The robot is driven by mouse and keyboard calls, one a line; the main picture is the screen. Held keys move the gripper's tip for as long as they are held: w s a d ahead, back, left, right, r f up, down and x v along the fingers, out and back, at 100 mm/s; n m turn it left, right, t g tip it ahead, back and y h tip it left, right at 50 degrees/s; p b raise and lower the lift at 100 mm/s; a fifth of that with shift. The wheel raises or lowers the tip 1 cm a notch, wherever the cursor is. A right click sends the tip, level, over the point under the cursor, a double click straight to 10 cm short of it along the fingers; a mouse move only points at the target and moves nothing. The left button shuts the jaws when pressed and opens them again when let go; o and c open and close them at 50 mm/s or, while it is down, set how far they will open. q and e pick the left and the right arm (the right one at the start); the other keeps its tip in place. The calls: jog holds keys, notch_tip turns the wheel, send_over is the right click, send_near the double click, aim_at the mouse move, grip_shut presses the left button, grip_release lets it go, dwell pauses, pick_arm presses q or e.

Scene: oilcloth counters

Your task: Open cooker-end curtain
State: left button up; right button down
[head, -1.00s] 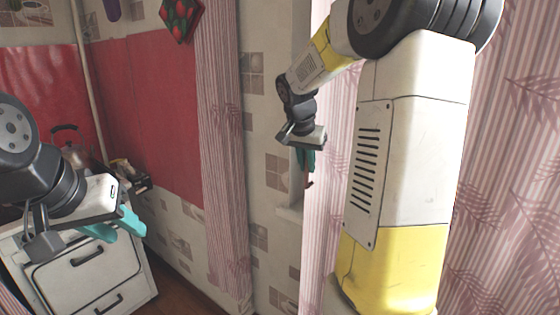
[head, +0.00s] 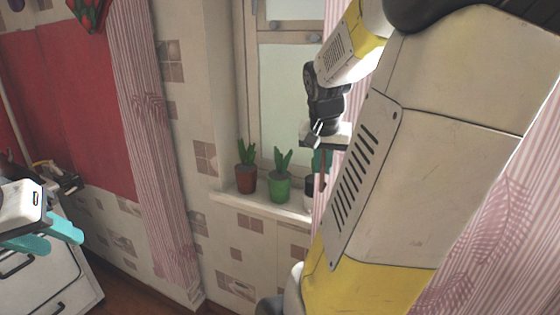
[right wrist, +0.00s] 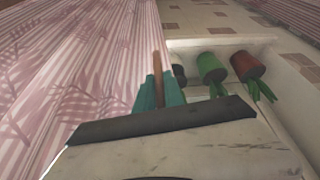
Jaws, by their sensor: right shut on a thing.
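A pink striped curtain (head: 150,140) hangs gathered and narrow at the left, nearer the white cooker (head: 45,275). Another pink striped curtain (head: 490,235) hangs at the right, partly hidden by my right arm; a striped curtain also fills the left of the right wrist view (right wrist: 75,75). My right gripper (head: 322,162) is in front of the window's right side, its teal fingers shut on a thin brown rod (right wrist: 158,80) beside this curtain. I cannot tell how the rod joins the curtain. My left gripper (head: 45,236) is empty near the cooker, its teal fingers apart.
The window (head: 285,105) shows between the curtains. On its sill (head: 245,206) stand a brown pot (head: 246,180) and a green pot (head: 279,189) with plants, and a dark object partly hidden near my right gripper. Tiled wall lies below.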

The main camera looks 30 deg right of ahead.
jog(key=shift+s+d+r, duration=0.1)
jog(key=shift+s+d, duration=0.35)
jog(key=shift+s, duration=0.05)
jog(key=c, duration=1.5)
grip_release()
jog(key=shift+o, duration=0.2)
jog(key=v, duration=0.7)
jog(key=shift+a+r, duration=0.15)
jog(key=shift+r, duration=0.2)
jog(key=shift+s, duration=0.15)
